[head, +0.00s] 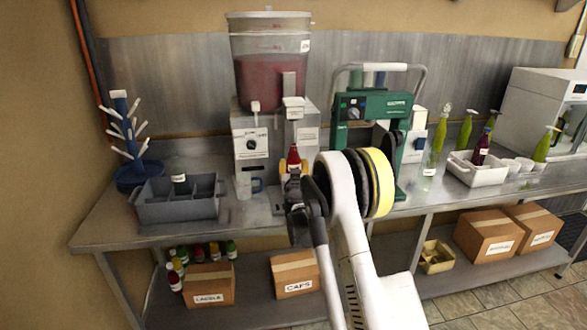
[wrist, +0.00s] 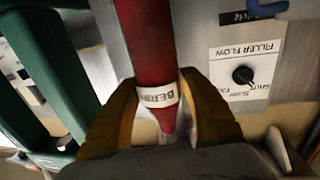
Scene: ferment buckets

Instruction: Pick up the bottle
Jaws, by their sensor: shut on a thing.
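A red bottle (wrist: 148,45) with a white label, partly readable as "BERR", stands between the fingers of my gripper (wrist: 160,118) in the wrist view. The yellow-brown fingers are closed on it from both sides, near its label. In the head view the top of the red bottle (head: 293,155) shows just above my gripper (head: 291,172), in front of the filler machine. My arm and gripper hide its lower part there. I cannot tell whether its base touches the counter.
The filler machine (head: 251,140) with its "FILLER FLOW" panel (wrist: 245,75) stands close to the bottle. A green machine (head: 372,104) is to the right. A grey divided crate (head: 178,206) and a mug (head: 245,186) are left. A white tray (head: 478,174) holds a dark bottle farther right.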

